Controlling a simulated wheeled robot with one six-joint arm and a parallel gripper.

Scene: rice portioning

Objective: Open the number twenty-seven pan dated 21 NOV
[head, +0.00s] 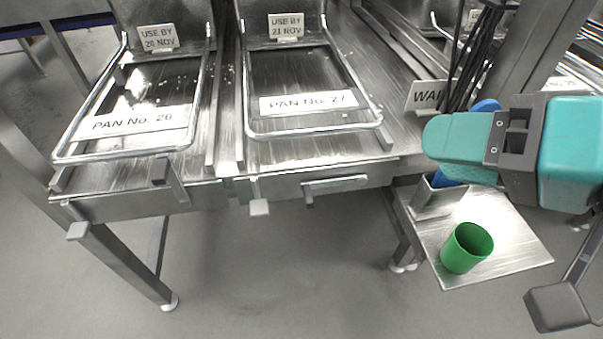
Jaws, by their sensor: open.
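Pan number 27 is at upper centre in the head view, a steel tray with a wire-frame handle. The pan's rear runs out of the picture. My teal arm crosses at right, apart from the pan.
Pan 26 (137,121), with a "USE BY 20 NOV" card (158,38), stands left of pan 27. A partly hidden sign (425,96) stands to the right. A low shelf (512,256) holds a green cup (466,248) and a steel holder (437,197). Floor in front is clear.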

